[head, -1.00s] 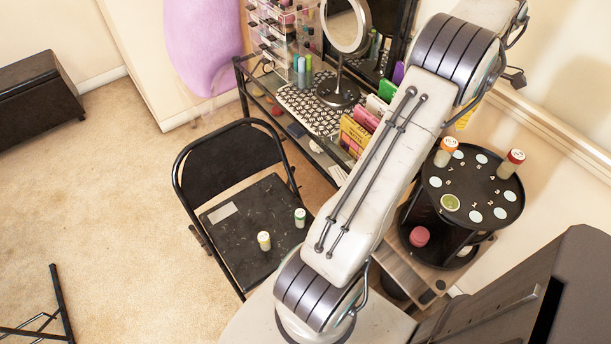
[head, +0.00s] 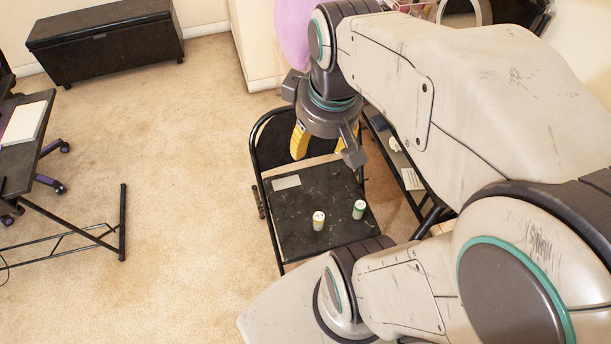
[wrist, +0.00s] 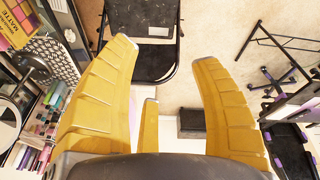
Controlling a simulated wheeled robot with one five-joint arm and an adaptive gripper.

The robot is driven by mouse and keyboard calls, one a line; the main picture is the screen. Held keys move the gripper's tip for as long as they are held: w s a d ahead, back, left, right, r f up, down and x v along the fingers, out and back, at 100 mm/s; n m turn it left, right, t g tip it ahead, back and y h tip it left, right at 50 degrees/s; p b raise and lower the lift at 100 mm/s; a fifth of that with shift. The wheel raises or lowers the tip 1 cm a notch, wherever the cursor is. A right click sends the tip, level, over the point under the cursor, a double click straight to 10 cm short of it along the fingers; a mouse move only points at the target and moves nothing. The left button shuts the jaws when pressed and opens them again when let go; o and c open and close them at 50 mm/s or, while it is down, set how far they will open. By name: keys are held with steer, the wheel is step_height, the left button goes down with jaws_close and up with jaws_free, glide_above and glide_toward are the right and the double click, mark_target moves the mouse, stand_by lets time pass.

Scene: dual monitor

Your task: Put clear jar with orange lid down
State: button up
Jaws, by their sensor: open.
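I see no clear jar with an orange lid in the current views. My gripper (head: 318,155) is open over the back part of the black folding chair (head: 290,215), with its yellow fingers pointing down. In the wrist view the fingers (wrist: 165,52) are spread apart with nothing between them. Two small jars stand upright on the chair seat: one with a pale lid (head: 319,221) on the left and one with a green lid (head: 359,209) on the right. My gripper is behind both and apart from them. The chair also shows in the wrist view (wrist: 150,62).
A dark bench (head: 105,40) stands by the back wall. A black table (head: 40,150) is at the left. Carpet (head: 185,160) between them and the chair is clear. A cluttered vanity desk shows at the wrist view's left, with a patterned mat (wrist: 52,58). A purple item (head: 292,35) hangs behind.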

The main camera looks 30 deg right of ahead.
steer(key=s+a+f+m, duration=0.1)
steer(key=s+a+f, duration=0.1)
steer(key=s+a, duration=0.2)
steer(key=shift+s+a+f+y, duration=0.2)
steer(key=shift+a+f+y, duration=0.15)
steer(key=shift+a, duration=0.4)
